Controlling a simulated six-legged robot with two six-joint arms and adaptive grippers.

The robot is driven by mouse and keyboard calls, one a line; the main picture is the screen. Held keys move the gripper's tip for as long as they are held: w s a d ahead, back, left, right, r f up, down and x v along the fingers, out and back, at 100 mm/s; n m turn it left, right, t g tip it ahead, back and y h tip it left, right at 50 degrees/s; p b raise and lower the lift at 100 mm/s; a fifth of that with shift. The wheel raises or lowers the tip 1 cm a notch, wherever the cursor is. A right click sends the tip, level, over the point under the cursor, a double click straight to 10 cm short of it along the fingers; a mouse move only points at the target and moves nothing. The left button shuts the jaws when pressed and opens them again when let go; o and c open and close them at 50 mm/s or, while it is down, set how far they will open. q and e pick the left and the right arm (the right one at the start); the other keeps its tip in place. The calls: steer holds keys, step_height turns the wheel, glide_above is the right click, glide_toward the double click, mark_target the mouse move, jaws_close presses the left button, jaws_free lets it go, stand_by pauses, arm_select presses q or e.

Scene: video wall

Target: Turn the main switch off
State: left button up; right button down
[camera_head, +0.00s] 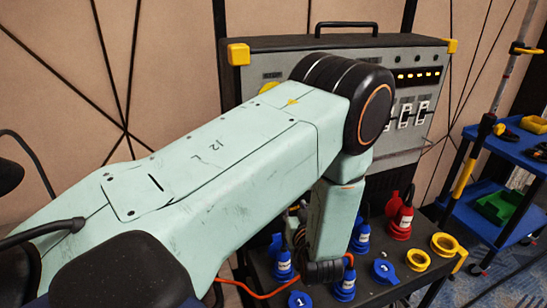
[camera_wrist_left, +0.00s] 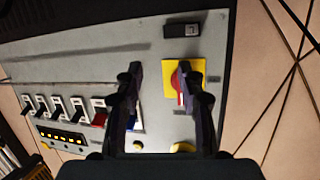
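The main switch is a red rotary handle (camera_wrist_left: 176,88) on a yellow square plate (camera_wrist_left: 187,66), seen in the left wrist view. The grey panel (camera_wrist_left: 85,72) carries it and appears roughly upside down there. My left gripper (camera_wrist_left: 167,82) is open, its two dark fingers spread before the panel. The right-hand finger overlaps the red handle and hides part of it; I cannot tell whether it touches. In the head view my left arm hides the switch and the gripper. My right gripper is not in view.
Several toggle switches (camera_wrist_left: 58,106) and an orange-lit display (camera_wrist_left: 60,136) are left of the fingers. Below the cabinet (camera_head: 300,44), a dark shelf holds blue plugs (camera_head: 283,264), red plugs (camera_head: 400,222) and yellow rings (camera_head: 444,244). A blue cart (camera_head: 495,222) stands right.

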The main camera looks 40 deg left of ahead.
arm_select(q)
step_height(320, 180, up, 7)
steer(key=a+n+g+y, duration=0.1)
steer(key=n+y, duration=0.2)
steer(key=y, duration=0.2)
steer(key=x, duration=0.8)
steer(key=shift+s+a+f+p, duration=0.25)
steer(key=shift+a+f+p, duration=0.05)
steer(key=shift+a+f, duration=0.1)
steer(key=shift+d, duration=0.2)
steer(key=c, duration=0.4)
jaws_close()
